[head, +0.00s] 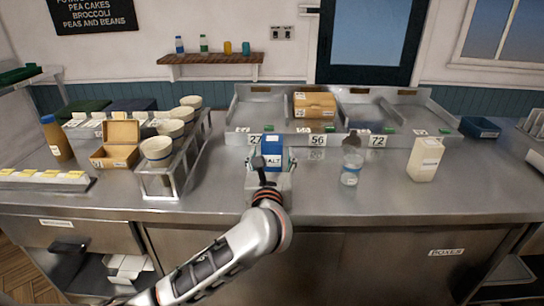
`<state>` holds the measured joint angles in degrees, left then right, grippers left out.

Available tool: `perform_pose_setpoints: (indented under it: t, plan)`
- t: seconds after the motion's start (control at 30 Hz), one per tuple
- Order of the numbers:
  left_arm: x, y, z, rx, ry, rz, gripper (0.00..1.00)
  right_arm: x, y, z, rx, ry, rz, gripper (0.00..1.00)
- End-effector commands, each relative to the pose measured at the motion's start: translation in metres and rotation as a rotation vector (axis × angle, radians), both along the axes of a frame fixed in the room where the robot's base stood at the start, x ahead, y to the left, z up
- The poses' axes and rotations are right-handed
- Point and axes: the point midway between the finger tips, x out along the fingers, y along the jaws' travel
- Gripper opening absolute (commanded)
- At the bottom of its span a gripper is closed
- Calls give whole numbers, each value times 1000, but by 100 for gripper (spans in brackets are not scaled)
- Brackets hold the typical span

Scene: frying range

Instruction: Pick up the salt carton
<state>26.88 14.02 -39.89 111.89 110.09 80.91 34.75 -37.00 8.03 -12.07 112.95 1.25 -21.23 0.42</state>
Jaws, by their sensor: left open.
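The salt carton (272,144) is blue with a white label reading "ALT" in part. It stands upright on the steel counter (315,200), in front of the divided steel tray. My left gripper (272,162) is open at the carton's front, with a finger showing on each side of it. The lower part of the carton is hidden behind the gripper. I cannot tell whether the fingers touch it. My right gripper is not in view.
A clear bottle (350,168) stands right of the carton, and a cream carton (425,158) further right. A rack of cups (158,150) stands to the left. The divided tray (245,115) behind holds a cardboard box (314,105). The counter's front strip is clear.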

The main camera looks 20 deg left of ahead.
Motion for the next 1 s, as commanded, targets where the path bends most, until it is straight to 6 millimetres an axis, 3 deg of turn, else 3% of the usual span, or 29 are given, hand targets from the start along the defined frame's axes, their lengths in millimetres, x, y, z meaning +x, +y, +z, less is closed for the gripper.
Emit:
perform_pose_setpoints:
  t: [0.13, 0.37, 0.57, 0.87, 1.0]
  plan:
    - [13, 3, -1, 1, 2, 0, 58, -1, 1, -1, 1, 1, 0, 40]
    - [15, 3, -1, 0, 1, -1, 58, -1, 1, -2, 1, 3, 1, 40]
    - [14, 3, -1, 0, 1, -1, 14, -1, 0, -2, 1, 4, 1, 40]
    - [14, 3, 1, 0, -1, -1, 14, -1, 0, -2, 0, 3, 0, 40]
    - [15, 3, 12, -2, -5, -1, 14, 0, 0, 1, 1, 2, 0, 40]
